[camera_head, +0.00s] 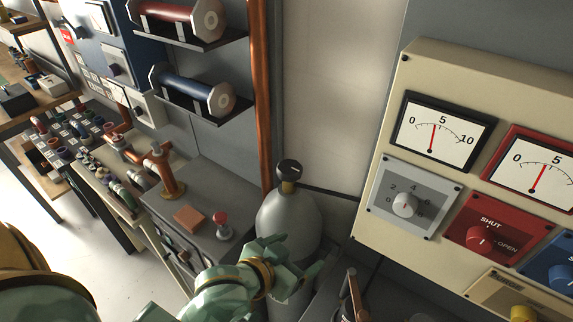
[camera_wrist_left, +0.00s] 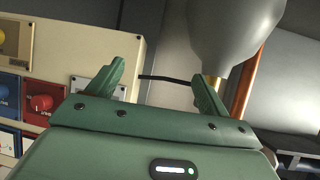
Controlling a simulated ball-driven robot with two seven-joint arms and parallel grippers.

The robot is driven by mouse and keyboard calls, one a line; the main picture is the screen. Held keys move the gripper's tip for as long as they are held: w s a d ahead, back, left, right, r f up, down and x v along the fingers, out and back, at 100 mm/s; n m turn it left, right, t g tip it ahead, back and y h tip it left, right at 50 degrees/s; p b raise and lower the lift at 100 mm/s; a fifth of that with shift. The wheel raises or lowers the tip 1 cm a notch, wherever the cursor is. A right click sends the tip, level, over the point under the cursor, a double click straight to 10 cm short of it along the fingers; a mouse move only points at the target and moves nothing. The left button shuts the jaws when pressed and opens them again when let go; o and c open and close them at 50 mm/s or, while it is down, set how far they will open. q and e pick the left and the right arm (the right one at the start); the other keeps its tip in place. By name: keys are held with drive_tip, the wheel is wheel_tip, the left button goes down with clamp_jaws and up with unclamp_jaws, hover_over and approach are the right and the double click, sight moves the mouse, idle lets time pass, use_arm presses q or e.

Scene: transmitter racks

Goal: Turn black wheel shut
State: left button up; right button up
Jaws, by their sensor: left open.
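The black wheel (camera_head: 289,170) sits on the brass neck of a grey gas cylinder (camera_head: 289,217) in the middle of the head view. It has a light mark on its top. My left gripper (camera_head: 297,258) is open and empty, in front of the cylinder's body and below the wheel in the picture. In the left wrist view, the open fingers of the gripper (camera_wrist_left: 160,75) point towards the pale wall, with the cylinder (camera_wrist_left: 235,30) upside down at upper right. The wheel is not visible there; a finger covers the neck area. My right gripper is not in view.
A cream panel (camera_head: 376,208) with gauges, a grey dial (camera_head: 404,205) and a red SHUT/OPEN knob (camera_head: 481,239) stands right of the cylinder. A copper pipe (camera_head: 260,100) runs up behind it.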

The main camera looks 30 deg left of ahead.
use_arm(q)
drive_tip(key=w+d+r+n+t+h, duration=0.1)
drive_tip(key=w+d+r+n+t, duration=0.2)
drive_tip(key=r+n+t, duration=0.5)
drive_tip(key=w+d+r+n+t, duration=0.25)
drive_tip(key=r+n, duration=0.25)
drive_tip(key=n, duration=0.6)
drive_tip(key=n+g+y, duration=0.8)
drive_tip(key=n+y, duration=0.7)
drive_tip(key=n, duration=1.2)
approach(288, 166)
drive_tip(key=p+x, duration=0.1)
drive_tip(key=x, duration=0.2)
drive_tip(key=f+p+x, duration=0.1)
drive_tip(key=x, duration=0.2)
drive_tip(key=p+x, duration=0.1)
drive_tip(key=x, duration=0.3)
drive_tip(key=shift+w+f+p, duration=0.2)
drive_tip(key=shift+f+p, duration=0.05)
drive_tip(key=shift+p, duration=0.15)
drive_tip(key=shift+w+a, duration=0.35)
drive_tip(key=shift+w, duration=0.15)
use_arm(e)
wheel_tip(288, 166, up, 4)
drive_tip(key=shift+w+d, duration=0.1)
